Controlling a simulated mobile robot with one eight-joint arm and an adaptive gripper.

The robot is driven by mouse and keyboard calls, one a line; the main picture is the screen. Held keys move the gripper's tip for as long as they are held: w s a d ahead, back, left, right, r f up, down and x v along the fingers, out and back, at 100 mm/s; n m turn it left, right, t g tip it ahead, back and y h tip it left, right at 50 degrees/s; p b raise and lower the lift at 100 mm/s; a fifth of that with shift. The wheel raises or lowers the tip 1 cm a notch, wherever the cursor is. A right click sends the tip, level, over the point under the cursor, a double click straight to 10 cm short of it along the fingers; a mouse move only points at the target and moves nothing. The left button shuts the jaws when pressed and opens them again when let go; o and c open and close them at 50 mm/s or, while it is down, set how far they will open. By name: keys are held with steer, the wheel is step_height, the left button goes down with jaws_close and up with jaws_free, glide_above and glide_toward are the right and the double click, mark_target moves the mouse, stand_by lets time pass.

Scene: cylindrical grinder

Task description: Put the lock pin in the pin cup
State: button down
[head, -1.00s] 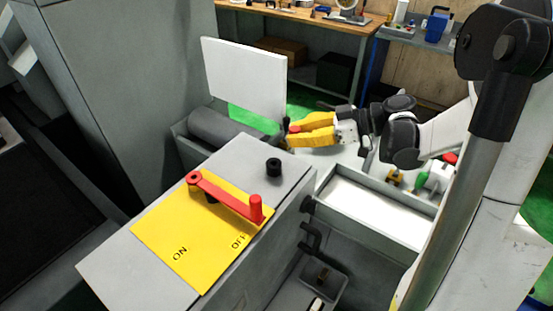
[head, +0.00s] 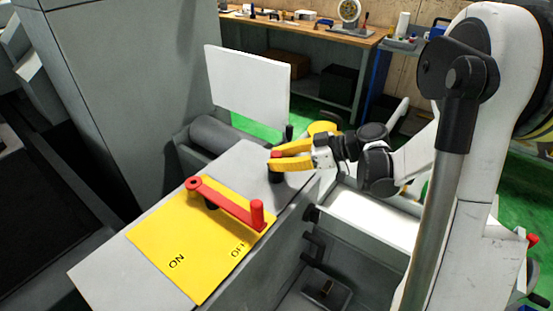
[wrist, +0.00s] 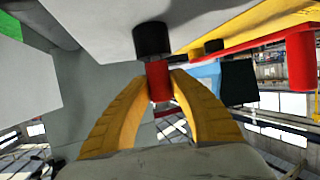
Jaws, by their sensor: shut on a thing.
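The red lock pin (head: 276,154) is held upright between the yellow fingers of my gripper (head: 281,158), which is shut on it. In the wrist view the pin (wrist: 159,82) stands between the fingertips (wrist: 160,76). The black pin cup (head: 275,177) stands on the grey cabinet top, directly under the pin. In the wrist view the pin's end meets the mouth of the cup (wrist: 153,40), in line with it. How deep the pin sits in the cup is hidden.
A red lever (head: 228,204) on a yellow ON/OFF plate (head: 180,262) lies nearer on the same cabinet top (head: 112,268). A white panel (head: 246,88) stands behind. A light open tray (head: 375,220) is to the right, below the arm.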

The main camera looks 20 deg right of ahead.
steer(key=c, duration=1.3)
jaws_free()
steer(key=shift+f, duration=0.1)
steer(key=shift+r+p, duration=0.3)
steer(key=p+v, duration=0.2)
steer(key=v, duration=1)
steer(key=s+a+m+g+h, duration=0.2)
steer(key=s+a+m+h, duration=0.35)
steer(key=a, duration=0.35)
steer(key=s+m+h, duration=0.2)
steer(key=s, duration=0.1)
steer(key=s+m+t+h, duration=0.1)
steer(key=s+m+h, duration=0.1)
steer(key=s+r+m+t+h, duration=0.1)
steer(key=s+m+h, duration=0.1)
steer(key=s, duration=0.1)
steer(key=shift+s+a+r, duration=0.15)
steer(key=shift+s+a, duration=0.15)
